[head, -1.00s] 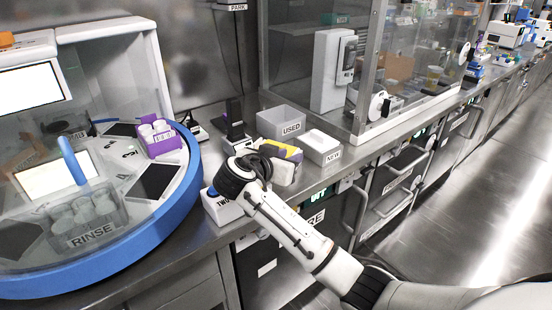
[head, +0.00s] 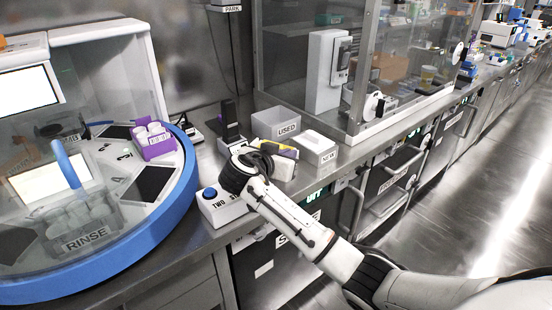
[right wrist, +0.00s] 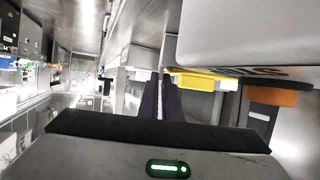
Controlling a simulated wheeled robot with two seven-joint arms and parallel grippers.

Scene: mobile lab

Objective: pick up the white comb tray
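A flat white piece (head: 318,141) sits at the top of the white box labelled NEW (head: 321,157); it may be the comb tray, but its teeth cannot be made out. My right gripper (head: 262,157) is over the bench front, left of that box. A white block (head: 280,169) with yellow beside it lies just past the gripper, partly hidden by it. My left gripper is out of view.
A grey bin labelled USED (head: 276,124) stands behind the NEW box. A white box with a blue button (head: 209,193) is left of my wrist. The blue-rimmed round machine (head: 150,235) fills the left. A glass-walled enclosure (head: 400,60) stands at back right.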

